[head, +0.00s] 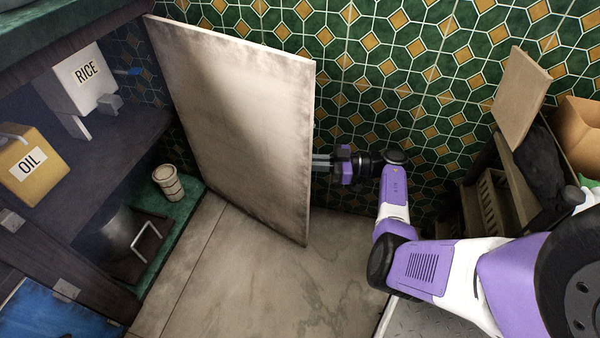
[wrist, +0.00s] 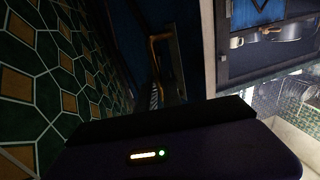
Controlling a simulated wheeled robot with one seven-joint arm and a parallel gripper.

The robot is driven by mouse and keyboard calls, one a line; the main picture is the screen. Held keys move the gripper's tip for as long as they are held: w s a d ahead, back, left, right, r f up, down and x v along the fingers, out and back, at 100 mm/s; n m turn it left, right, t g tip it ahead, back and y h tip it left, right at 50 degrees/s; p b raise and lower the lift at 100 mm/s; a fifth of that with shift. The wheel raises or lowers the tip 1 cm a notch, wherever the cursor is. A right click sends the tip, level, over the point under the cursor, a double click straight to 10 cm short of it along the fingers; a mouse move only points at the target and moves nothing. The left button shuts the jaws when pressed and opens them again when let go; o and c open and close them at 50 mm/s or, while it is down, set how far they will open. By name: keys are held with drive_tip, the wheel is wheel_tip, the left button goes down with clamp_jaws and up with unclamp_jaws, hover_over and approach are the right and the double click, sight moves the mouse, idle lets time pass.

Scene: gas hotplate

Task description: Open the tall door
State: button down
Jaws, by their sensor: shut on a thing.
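The tall door (head: 235,120) stands swung wide open from the cabinet at the left, its pale, stained inner face toward me in the head view. My gripper (head: 318,161) reaches from the right to the far side of the door, near its free edge. The door hides the fingertips in the head view. In the wrist view, the door's dark blue outer face (wrist: 120,35) carries a bronze handle (wrist: 158,42), and my gripper (wrist: 156,92) is shut at this handle. The grip itself is dark and hard to make out.
The open cabinet holds a RICE container (head: 85,78), a yellow OIL can (head: 33,165), a cream cup (head: 168,183) and a metal pot (head: 108,235). Green tiled wall (head: 400,60) lies behind the door. Wooden shelving (head: 490,205) stands at the right. The floor (head: 260,285) below is clear.

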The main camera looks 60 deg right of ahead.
drive_tip(key=shift+w+d+r, duration=0.2)
drive_tip(key=shift+w+r, duration=0.05)
drive_tip(key=shift+r, duration=0.05)
drive_tip(key=c, duration=1.5)
unclamp_jaws()
drive_tip(key=shift+f, duration=0.15)
drive_tip(key=shift+s, duration=0.15)
drive_tip(key=p+v, duration=0.1)
drive_tip(key=v, duration=0.6)
drive_tip(key=shift+s+d+p, duration=0.2)
drive_tip(key=shift+s+p, duration=0.05)
drive_tip(key=shift+p, duration=0.05)
drive_tip(key=shift+s, duration=0.1)
